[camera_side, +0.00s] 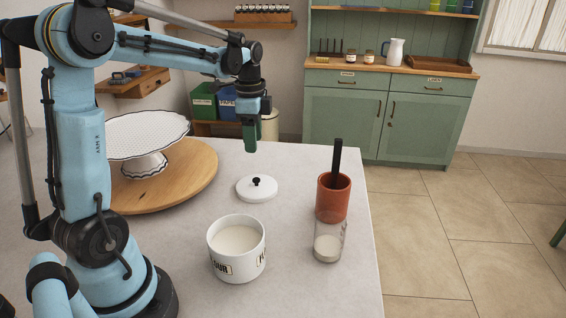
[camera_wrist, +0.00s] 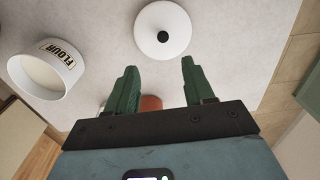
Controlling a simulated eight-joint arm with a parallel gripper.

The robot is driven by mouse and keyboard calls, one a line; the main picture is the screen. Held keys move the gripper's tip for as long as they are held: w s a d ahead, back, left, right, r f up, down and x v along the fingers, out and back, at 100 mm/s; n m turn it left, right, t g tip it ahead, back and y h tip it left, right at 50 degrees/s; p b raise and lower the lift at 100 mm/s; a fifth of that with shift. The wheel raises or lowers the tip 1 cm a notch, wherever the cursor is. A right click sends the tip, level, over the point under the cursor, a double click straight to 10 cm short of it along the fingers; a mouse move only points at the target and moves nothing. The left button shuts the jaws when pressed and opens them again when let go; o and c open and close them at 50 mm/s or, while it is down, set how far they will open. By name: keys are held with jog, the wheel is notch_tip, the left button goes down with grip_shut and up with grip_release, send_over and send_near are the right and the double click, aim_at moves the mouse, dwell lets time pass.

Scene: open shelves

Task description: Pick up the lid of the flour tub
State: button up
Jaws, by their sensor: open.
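The lid (camera_side: 257,190) is a round white disc with a small black knob, lying flat on the pale worktop. It also shows in the wrist view (camera_wrist: 162,23), beyond my fingertips. The flour tub (camera_side: 237,262) stands uncovered in front of the lid, white with black lettering and filled with white flour. In the wrist view the tub (camera_wrist: 42,80) is at the left. My gripper (camera_side: 250,150) hangs above the worktop, higher than the lid and apart from it. Its two green fingers (camera_wrist: 158,70) are spread apart with nothing between them.
A terracotta pot (camera_side: 333,202) with a dark upright handle stands right of the lid, behind a glass jar (camera_side: 328,245). A white cake stand (camera_side: 146,135) sits on a round wooden board (camera_side: 195,178) at the left. Worktop around the lid is clear.

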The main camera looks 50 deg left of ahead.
aim_at(256, 179)
jog(key=f, duration=1.2)
jog(key=shift+w+a+f, duration=0.15)
jog(key=shift+w+a, duration=0.1)
jog(key=shift+a, duration=0.05)
grip_shut()
